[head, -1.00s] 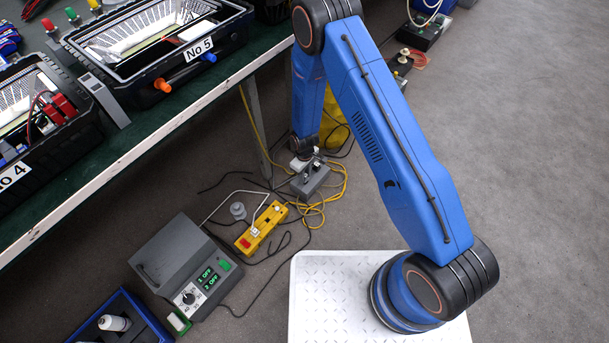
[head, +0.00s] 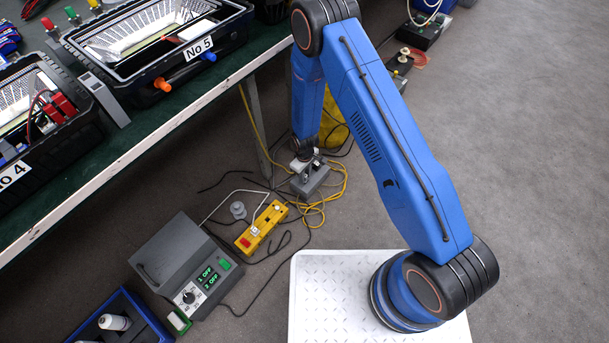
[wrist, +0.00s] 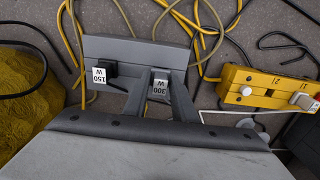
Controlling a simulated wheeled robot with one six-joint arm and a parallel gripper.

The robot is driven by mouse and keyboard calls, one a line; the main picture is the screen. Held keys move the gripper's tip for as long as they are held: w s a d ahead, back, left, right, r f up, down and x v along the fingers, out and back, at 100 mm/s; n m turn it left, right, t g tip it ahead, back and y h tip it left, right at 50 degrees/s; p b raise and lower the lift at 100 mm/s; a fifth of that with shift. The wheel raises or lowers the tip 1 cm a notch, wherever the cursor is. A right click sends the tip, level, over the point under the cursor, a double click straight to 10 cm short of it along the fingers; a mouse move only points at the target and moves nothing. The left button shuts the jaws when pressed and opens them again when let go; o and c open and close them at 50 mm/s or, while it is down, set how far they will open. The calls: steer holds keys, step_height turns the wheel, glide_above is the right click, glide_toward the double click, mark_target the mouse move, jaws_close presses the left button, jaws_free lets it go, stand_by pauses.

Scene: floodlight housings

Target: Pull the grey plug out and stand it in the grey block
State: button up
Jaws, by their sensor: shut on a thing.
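The grey block (head: 316,183) lies on the floor near the table leg. It also shows in the wrist view (wrist: 120,48). My gripper (head: 304,165) points down over this block. A black plug (wrist: 110,69) with a 150 W tag is at the block's left part.
A yellow socket strip (head: 264,226) with a white plug lies nearer, left of the block. Cables run around both. A grey control box (head: 170,262) showing two OFF lines stands front left. A yellow bag (wrist: 20,85) lies beside the block. The green table (head: 150,125) overhangs at left.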

steer(key=shift+f, duration=0.6)
steer(key=o, duration=1.1)
steer(key=shift+r, duration=3.5)
